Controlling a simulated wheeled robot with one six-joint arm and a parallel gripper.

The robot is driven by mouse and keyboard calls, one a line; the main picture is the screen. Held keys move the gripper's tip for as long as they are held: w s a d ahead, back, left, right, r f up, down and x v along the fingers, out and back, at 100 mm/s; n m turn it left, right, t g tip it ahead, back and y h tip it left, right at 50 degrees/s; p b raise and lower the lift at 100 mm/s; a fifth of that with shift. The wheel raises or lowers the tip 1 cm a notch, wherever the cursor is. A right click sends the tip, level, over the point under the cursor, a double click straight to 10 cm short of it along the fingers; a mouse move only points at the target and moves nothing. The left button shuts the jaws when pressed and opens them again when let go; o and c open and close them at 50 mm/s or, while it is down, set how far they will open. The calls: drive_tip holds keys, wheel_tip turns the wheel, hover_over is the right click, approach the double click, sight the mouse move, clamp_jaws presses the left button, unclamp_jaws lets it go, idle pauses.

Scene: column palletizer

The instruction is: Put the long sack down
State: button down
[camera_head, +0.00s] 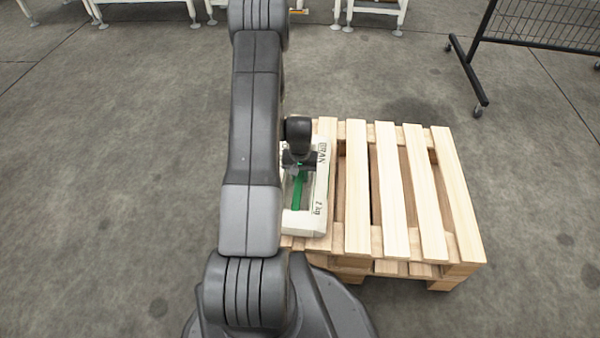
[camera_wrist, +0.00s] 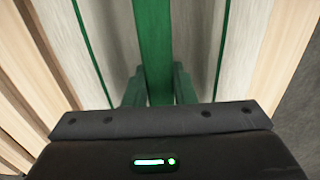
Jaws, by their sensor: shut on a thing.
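The long sack (camera_head: 321,185) is white with a green band and dark printed letters. In the head view it lies flat along the left side of the wooden pallet (camera_head: 398,200), its long side running with the slats. Whether it rests on the slats or hangs just above them, I cannot tell. My gripper (camera_head: 298,172) is over the sack's middle, shut on it. In the wrist view my gripper (camera_wrist: 159,88) has its fingers on either side of the green band, and the white sack (camera_wrist: 200,40) fills the middle. My arm hides the sack's left edge in the head view.
The pallet's slats right of the sack are bare, with gaps between them. A dark wire-mesh rack (camera_head: 540,25) on castors stands at the back right. White-legged frames (camera_head: 375,8) stand at the far back. The concrete floor (camera_head: 110,180) on the left is clear.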

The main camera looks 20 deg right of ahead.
sight(300, 174)
drive_tip(key=shift+w+r, duration=0.1)
drive_tip(key=c, duration=1.2)
unclamp_jaws()
wheel_tip(300, 174, up, 12)
drive_tip(key=p, duration=0.4)
